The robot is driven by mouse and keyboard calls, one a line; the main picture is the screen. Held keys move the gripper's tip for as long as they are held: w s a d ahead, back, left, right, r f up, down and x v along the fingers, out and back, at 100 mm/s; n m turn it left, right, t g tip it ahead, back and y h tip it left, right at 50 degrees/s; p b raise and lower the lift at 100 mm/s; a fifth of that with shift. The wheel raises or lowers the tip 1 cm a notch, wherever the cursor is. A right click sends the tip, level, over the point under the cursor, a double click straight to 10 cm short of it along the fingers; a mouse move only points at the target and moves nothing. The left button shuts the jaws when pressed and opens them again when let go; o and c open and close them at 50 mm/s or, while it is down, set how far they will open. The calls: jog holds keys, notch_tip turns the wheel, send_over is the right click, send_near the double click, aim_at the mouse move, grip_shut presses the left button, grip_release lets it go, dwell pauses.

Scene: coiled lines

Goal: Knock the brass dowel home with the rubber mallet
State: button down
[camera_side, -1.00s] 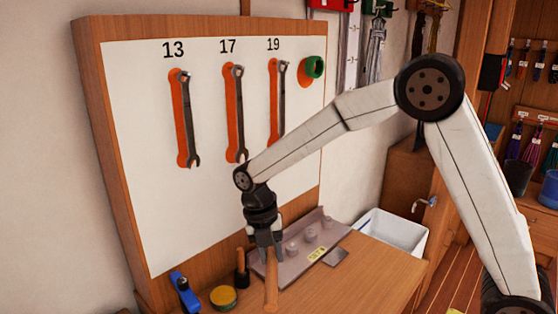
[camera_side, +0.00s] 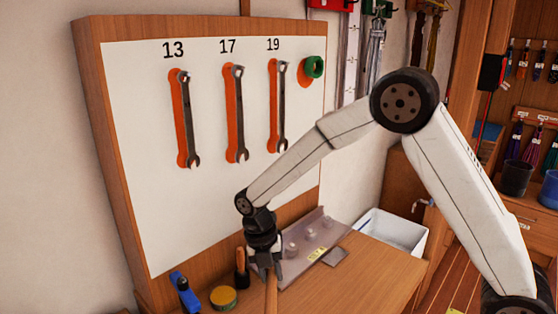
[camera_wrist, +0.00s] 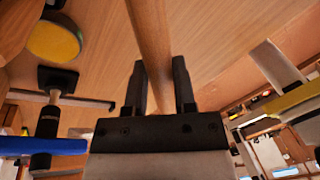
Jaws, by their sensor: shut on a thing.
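My gripper (camera_side: 264,264) is low over the bench, its jaws shut on a wooden handle (camera_side: 271,294). In the wrist view the handle (camera_wrist: 150,35) runs between both fingers of my gripper (camera_wrist: 160,72) and out past the top of the picture. No mallet head shows clearly on this handle, so I cannot tell whether it is the rubber mallet. I cannot pick out the brass dowel in either view.
A grey tray (camera_side: 325,226) with several grey knobs (camera_side: 292,249) lies right of my gripper. A round yellow-topped tin (camera_side: 223,296), a blue tool (camera_side: 185,292) and an orange-handled tool (camera_side: 241,260) stand left. The right bench top (camera_side: 385,270) is clear.

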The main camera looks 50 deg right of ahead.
jog(key=shift+f, duration=0.3)
jog(key=shift+r, duration=0.1)
jog(key=shift+s+v, duration=0.25)
jog(key=shift+v, duration=0.85)
jog(key=shift+s+v, duration=0.25)
jog(key=shift+v, duration=0.85)
jog(key=shift+d, duration=0.1)
jog(key=shift+w+x, duration=0.2)
jog(key=shift+x, duration=0.65)
jog(key=shift+w+x, duration=0.2)
jog(key=shift+x, duration=0.65)
jog(key=shift+w+x, duration=0.2)
jog(key=shift+x, duration=0.65)
jog(key=shift+s+v, duration=0.25)
jog(key=shift+v, duration=0.8)
jog(key=shift+s+v, duration=0.2)
jog(key=shift+v, duration=0.85)
jog(key=shift+s+r, duration=0.1)
